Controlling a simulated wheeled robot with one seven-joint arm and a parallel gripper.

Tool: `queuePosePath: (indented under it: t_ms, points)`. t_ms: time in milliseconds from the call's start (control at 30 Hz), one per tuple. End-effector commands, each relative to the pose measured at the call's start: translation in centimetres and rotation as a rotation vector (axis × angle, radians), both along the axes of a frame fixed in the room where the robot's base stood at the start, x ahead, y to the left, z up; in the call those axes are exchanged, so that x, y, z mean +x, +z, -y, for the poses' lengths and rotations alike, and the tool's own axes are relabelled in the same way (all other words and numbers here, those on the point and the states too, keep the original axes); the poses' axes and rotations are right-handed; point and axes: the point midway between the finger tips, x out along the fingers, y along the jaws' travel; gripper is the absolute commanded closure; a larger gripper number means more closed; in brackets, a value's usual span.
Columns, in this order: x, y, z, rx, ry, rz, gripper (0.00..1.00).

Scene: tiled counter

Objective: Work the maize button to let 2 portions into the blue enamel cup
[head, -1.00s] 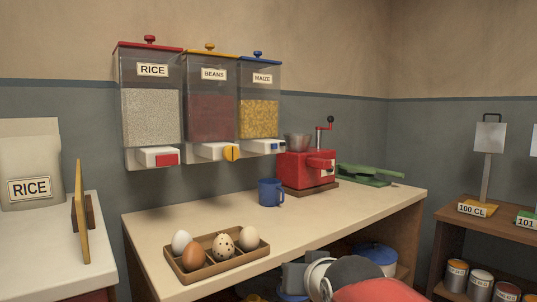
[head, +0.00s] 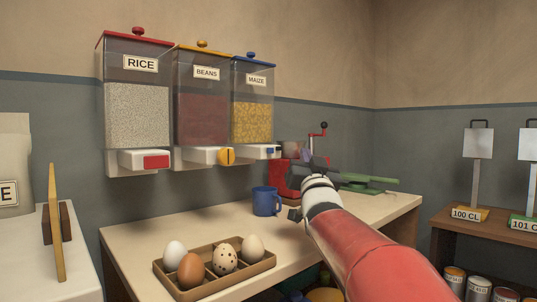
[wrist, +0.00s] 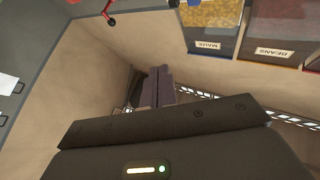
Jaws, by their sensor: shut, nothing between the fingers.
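The maize dispenser (head: 252,122) hangs on the wall at the right end of the row, with yellow grain behind its clear front and a blue lid. Its small blue button (head: 270,151) is on the white box below. The blue enamel cup (head: 267,201) stands upright on the counter beneath it; its inside is hidden. My gripper (head: 310,163) is raised to the right of the cup and button, apart from both, in front of the red grinder. In the wrist view, its fingers (wrist: 158,82) are shut and empty, and the maize dispenser (wrist: 208,18) shows upside down.
Rice (head: 136,115) and beans (head: 202,118) dispensers hang to the left. An egg tray (head: 214,284) sits at the counter's front. The red grinder (head: 283,178) is partly hidden behind my gripper, with a green tool (head: 370,184) to its right.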

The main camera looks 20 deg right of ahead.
Motion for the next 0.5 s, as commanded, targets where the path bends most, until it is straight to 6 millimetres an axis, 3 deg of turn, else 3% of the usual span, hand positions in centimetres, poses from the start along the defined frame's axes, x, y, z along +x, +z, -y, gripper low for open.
queuePosePath:
  t_ms: [267, 500]
  points:
    - [0.2, 0.0, -0.1, 0.001, 0.001, -0.003, 1.0]
    - [2.5, 0.3, -1.0, -0.001, 0.003, -0.007, 1.0]
